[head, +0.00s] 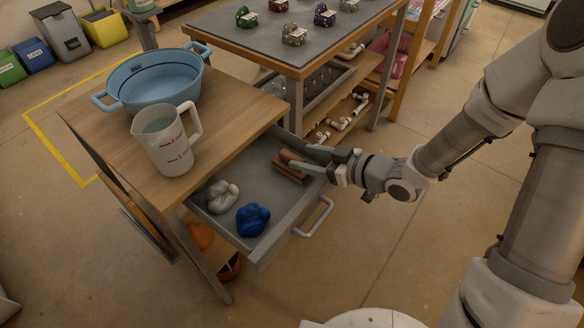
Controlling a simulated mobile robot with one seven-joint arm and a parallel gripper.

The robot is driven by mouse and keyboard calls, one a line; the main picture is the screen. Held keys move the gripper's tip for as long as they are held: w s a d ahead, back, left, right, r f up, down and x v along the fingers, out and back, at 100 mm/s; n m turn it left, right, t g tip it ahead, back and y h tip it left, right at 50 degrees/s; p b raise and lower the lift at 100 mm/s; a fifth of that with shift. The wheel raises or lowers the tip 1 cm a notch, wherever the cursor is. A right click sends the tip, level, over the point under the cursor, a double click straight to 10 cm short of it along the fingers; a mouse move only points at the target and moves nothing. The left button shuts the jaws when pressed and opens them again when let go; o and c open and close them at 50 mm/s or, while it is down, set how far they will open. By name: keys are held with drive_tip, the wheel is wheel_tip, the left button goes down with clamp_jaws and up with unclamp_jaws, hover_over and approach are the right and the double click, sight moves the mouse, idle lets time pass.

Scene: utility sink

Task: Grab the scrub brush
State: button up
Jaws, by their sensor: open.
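The scrub brush (289,167) looks like a reddish-brown block. It lies in the right rear part of the open grey drawer (264,243), near the drawer's right wall. My gripper (312,168) reaches in from the right at drawer height. It is open, and its fingers are at the right end of the brush. One finger overlaps the brush in the picture. I cannot tell whether the fingers touch it.
A white-grey cloth (222,196) and a blue cloth (253,219) lie in the drawer's left and front. A measuring jug (165,147) and a blue basin (155,88) stand on the wooden tabletop (243,98) above. A metal handle (315,218) sticks out from the drawer front.

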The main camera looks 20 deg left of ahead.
sight(293, 156)
drive_tip(key=b+x, duration=0.1)
drive_tip(key=x, duration=0.1)
drive_tip(key=b+x, duration=0.1)
drive_tip(key=x, duration=0.1)
drive_tip(key=shift+f, duration=0.45)
drive_tip(key=shift+w+a+f, duration=0.1)
drive_tip(key=shift+w+a, duration=0.1)
drive_tip(key=shift+a, duration=0.25)
clamp_jaws()
